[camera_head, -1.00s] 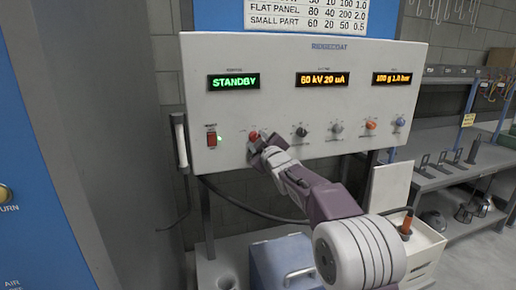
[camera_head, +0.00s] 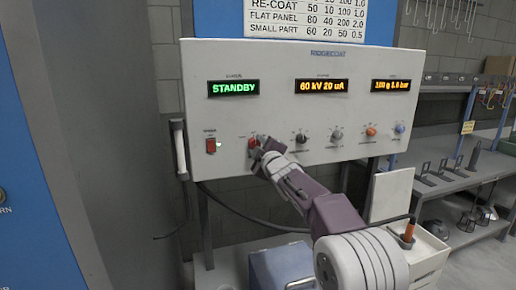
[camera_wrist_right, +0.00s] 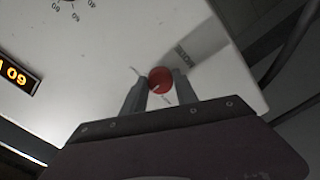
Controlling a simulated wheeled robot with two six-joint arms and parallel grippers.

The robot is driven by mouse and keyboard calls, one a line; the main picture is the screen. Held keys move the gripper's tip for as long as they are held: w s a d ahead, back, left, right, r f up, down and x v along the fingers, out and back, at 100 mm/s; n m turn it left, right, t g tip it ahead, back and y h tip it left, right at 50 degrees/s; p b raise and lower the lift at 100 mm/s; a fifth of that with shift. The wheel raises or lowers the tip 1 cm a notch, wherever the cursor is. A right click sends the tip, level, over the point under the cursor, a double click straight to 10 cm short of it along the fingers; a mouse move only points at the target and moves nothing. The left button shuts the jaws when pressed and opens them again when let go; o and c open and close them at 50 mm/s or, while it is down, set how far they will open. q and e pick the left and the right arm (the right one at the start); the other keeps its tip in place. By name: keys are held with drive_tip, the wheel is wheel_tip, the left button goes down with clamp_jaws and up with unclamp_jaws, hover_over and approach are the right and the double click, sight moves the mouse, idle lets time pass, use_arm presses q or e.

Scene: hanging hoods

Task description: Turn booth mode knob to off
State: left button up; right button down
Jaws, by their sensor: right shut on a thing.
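The booth mode knob is most likely the red round knob (camera_head: 253,141) at the lower left of the white control panel (camera_head: 275,65). It also shows in the right wrist view (camera_wrist_right: 161,79), with a pale pointer line toward its lower left. My right gripper (camera_head: 262,147) is at this knob, its two fingers (camera_wrist_right: 160,77) on either side of it and shut on it. The label marks around the knob are too small to read. The green display (camera_head: 234,88) reads STANDBY. My left gripper is not in view.
A blue box (camera_head: 281,266) stands below the panel. A grey shelf (camera_head: 470,172) is at right.

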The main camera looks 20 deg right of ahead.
drive_tip(key=c, duration=0.9)
unclamp_jaws()
drive_tip(key=shift+c, duration=0.2)
drive_tip(key=shift+a, duration=0.1)
drive_tip(key=shift+s, duration=0.15)
drive_tip(key=s+b, duration=0.2)
drive_tip(key=s, duration=0.6)
drive_tip(key=shift+s, duration=0.4)
